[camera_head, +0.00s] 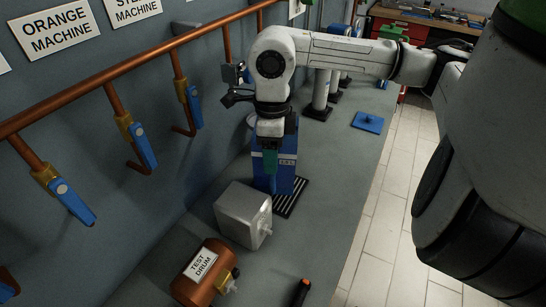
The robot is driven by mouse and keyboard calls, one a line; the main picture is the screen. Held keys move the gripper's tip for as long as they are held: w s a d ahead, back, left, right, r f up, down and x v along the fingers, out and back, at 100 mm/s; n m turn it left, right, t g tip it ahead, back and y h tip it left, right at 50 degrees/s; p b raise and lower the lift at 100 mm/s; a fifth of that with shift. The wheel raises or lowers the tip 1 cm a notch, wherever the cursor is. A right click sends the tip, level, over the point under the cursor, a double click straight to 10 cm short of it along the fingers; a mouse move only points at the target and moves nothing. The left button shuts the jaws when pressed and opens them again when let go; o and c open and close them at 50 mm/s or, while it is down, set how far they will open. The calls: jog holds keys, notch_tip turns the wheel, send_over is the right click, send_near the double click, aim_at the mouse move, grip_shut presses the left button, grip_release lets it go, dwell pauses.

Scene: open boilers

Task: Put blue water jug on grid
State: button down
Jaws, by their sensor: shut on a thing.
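The blue water jug (288,176) is upright at the middle of the counter, behind the silver box. My gripper (270,168) points down at its near side and is shut on it; the fingers show dark and green against the blue. The black slatted grid (292,198) lies on the counter just at the jug's foot, with its right and near parts showing. The jug's lower left is hidden by the box. I cannot tell whether its base touches the grid or hangs just above it.
A silver box (243,215) with a spout stands close in front of the jug. A copper test drum (205,272) and a black-orange item (301,292) are nearer. Blue-handled valves (143,146) hang along the left wall. A blue plate (368,122) lies further back. The counter's right side is mostly clear.

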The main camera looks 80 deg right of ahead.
notch_tip(320, 180, down, 3)
jog(key=shift+s+r+p, duration=0.1)
jog(key=shift+p, duration=0.3)
jog(key=shift+f+b, duration=0.3)
jog(key=shift+b, duration=0.05)
jog(key=shift+c, duration=1.6)
grip_release()
jog(key=shift+r, duration=0.15)
jog(key=shift+r+p, duration=0.15)
jog(key=shift+p, duration=0.25)
jog(key=r, duration=0.4)
jog(key=r+b, duration=0.1)
jog(key=r, duration=0.3)
jog(key=r+b, duration=0.1)
jog(key=r, duration=0.2)
jog(key=shift+d+r, duration=0.3)
jog(key=shift+r, duration=0.1)
